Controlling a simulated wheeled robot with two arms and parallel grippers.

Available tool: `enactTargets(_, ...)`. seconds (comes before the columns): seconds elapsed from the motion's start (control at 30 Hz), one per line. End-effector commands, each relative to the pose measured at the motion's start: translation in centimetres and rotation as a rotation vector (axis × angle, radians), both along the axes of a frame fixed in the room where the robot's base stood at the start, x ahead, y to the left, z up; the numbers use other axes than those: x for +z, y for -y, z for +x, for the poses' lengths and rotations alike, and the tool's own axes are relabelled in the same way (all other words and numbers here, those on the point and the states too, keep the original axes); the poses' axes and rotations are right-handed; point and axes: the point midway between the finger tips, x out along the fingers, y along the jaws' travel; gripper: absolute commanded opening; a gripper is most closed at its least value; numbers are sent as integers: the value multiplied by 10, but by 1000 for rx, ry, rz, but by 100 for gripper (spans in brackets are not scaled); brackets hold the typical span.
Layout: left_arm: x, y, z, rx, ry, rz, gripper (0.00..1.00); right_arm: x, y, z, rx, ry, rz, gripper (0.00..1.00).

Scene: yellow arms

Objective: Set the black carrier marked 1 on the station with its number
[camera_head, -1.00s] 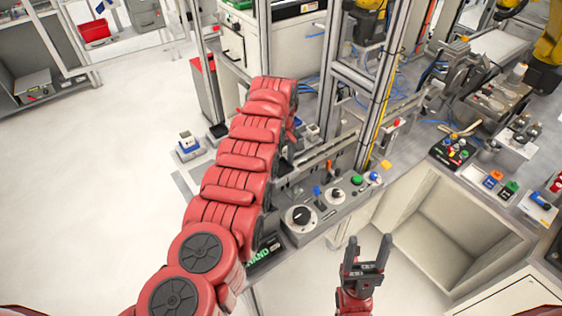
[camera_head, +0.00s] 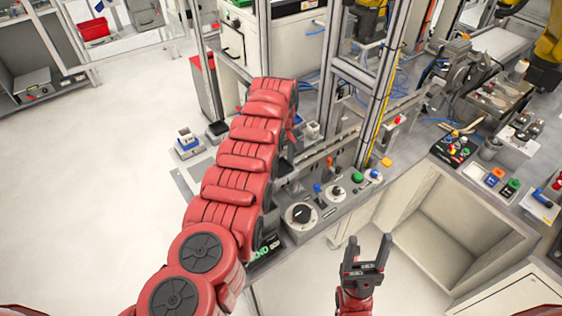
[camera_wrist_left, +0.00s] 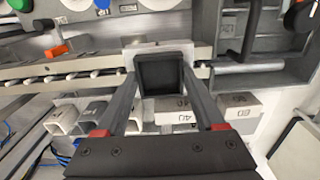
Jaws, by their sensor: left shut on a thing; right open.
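A black square carrier (camera_wrist_left: 163,75) with a hollow top is between the fingers of my left gripper (camera_wrist_left: 160,82), which is shut on it in the left wrist view. A pale block or plate shows right behind it; I cannot tell whether they touch. No number is readable on the carrier. Pale stations stand in a row below the rail, one with a dark mark like a 4 (camera_wrist_left: 183,117) and another (camera_wrist_left: 240,103) to the right. In the head view my left arm hides the left gripper and carrier. My right gripper (camera_head: 367,257) is open and empty.
A rail (camera_wrist_left: 75,78) runs across the left wrist view. In the head view, a control panel with a black dial (camera_head: 300,213) and a green button (camera_head: 357,177) lies right of my left arm. An open pale bin (camera_head: 460,225) is at the right.

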Motion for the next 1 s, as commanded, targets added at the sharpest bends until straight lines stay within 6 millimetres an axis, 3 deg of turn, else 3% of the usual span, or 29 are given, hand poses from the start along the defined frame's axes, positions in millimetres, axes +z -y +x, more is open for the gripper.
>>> enactTargets(0.23,1,0,0,0,1,0,0,1,0,0,0,0,0,62)
enactTargets(0.27,1,0,0,0,1,0,76,1,0,0,0,0,0,62)
enactTargets(0.4,1,0,0,0,1,-1,100,1,0,0,0,0,0,62)
enactTargets(1.0,7,0,0,0,1,-1,100,4,0,0,0,0,0,62)
